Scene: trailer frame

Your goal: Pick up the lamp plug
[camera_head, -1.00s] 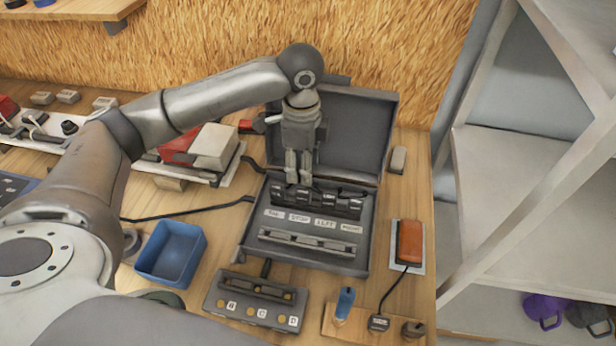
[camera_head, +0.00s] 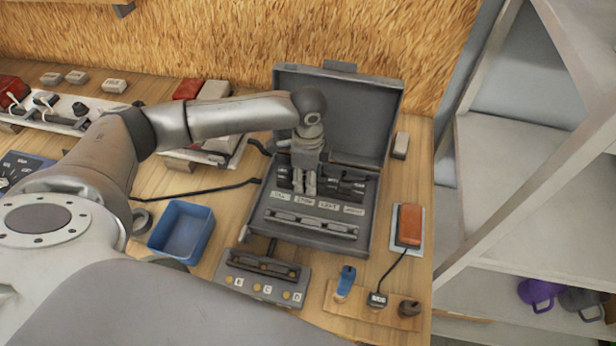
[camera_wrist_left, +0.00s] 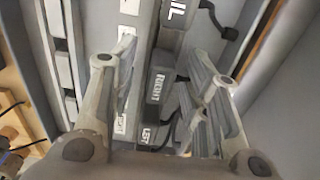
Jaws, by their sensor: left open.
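An orange lamp (camera_head: 410,224) lies on a pale plate at the right of the bench. Its black cord runs to a small dark plug (camera_head: 377,299) on a wooden strip. Several dark blocks (camera_head: 345,187) stand in a row in an open grey case (camera_head: 364,231). In the left wrist view, one block reads RIGHT (camera_wrist_left: 155,88), one reads LEFT (camera_wrist_left: 150,134), and one label ends in IL (camera_wrist_left: 176,12). My left gripper (camera_head: 305,190) is over the row, open, with the RIGHT block between its fingers in the wrist view (camera_wrist_left: 162,75). Contact cannot be told. My right gripper is out of view.
A blue tray (camera_head: 182,232) stands left of the case. A switch box (camera_head: 262,276) is in front of it. A blue-handled item (camera_head: 345,282) stands on the wooden strip (camera_head: 335,303). The case lid (camera_head: 345,110) stands open behind. A grey shelf (camera_head: 520,170) is at the right.

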